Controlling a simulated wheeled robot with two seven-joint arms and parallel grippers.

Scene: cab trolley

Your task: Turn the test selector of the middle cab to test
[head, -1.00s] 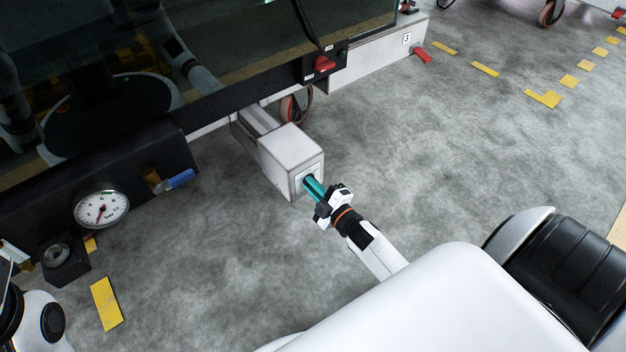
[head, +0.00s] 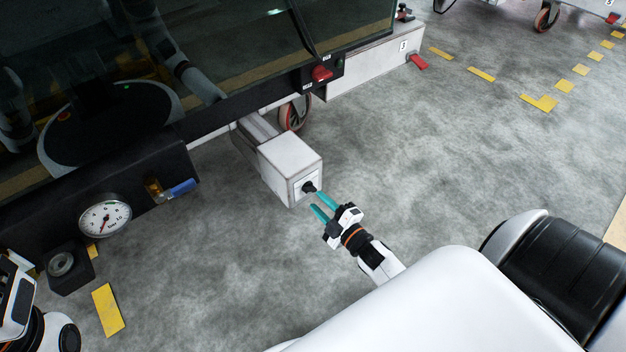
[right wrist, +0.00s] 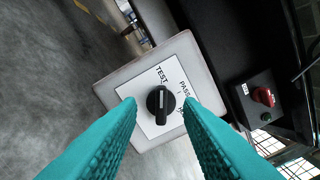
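The test selector (head: 308,187) is a black knob on the front face of a pale grey box (head: 290,155) under the cab. In the right wrist view the selector (right wrist: 160,104) sits on a white plate (right wrist: 150,84) lettered TEST and, to the right, a partly hidden word beginning PASS. The knob's grip bar lies roughly up and down in that view, its upper end towards the word TEST. My right gripper (head: 323,204) has teal fingers and is open and empty. Its fingertips are just in front of the knob, one to each side, apart from it.
A red switch (head: 321,74) is on the cab's dark lower edge. A pressure gauge (head: 104,218) and a blue-handled valve (head: 182,187) are at the left. A caster wheel (head: 294,113) stands behind the box. Grey floor (head: 440,150) to the right is clear.

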